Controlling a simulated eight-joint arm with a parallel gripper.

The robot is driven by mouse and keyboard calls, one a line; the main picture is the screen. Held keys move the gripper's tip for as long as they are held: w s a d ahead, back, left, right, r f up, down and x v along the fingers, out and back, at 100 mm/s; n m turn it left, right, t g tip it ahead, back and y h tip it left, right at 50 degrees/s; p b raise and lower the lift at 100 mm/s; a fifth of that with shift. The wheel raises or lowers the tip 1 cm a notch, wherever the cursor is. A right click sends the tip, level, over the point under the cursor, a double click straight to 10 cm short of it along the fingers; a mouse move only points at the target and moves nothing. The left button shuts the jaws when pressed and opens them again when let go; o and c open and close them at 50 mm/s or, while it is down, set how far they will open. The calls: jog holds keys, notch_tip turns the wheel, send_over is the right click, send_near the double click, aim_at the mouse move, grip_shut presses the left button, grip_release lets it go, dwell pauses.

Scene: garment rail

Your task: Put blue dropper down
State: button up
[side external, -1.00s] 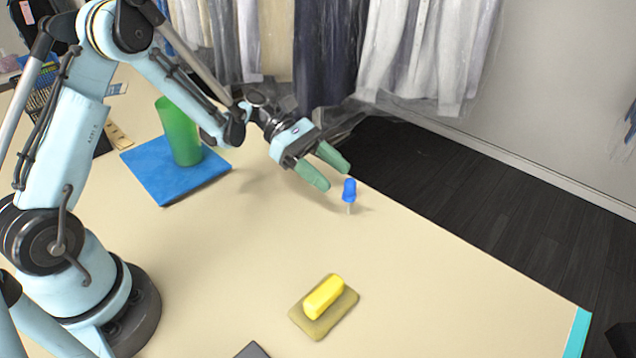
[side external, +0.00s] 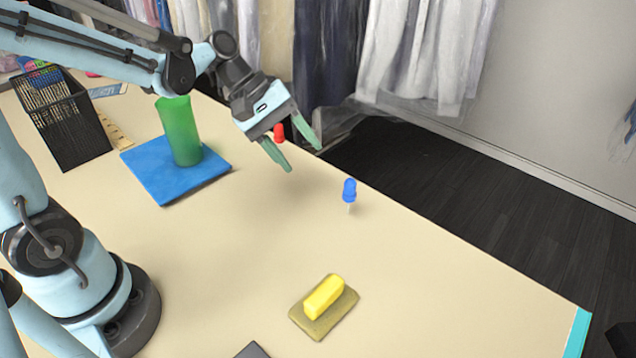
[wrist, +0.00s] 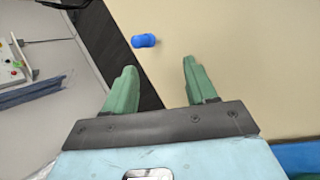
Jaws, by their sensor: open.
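The blue dropper (side external: 349,190) stands upright on the beige table near its far edge, with its blue bulb on top and a pale tip below. It also shows in the wrist view (wrist: 144,41), ahead of the fingers and apart from them. My gripper (side external: 304,155) is open and empty, up and to the left of the dropper in the side view. Its green fingers (wrist: 157,78) hold nothing in the wrist view.
A red object (side external: 279,132) shows behind my fingers, partly hidden. A green cup (side external: 180,132) stands on a blue mat (side external: 150,172). A black mesh basket (side external: 70,130) is at the left. A yellow block (side external: 323,296) lies on a tan pad (side external: 345,308). Clothes hang behind the table.

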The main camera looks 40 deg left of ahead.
jog(key=s+a+r+m+t+y, duration=0.1)
jog(key=s+a+m+t+y, duration=0.2)
jog(key=s+m+y, duration=0.3)
jog(key=shift+s+a+r+m+t, duration=0.35)
jog(key=shift+s+a+m, duration=0.45)
jog(key=shift+m, duration=2.1)
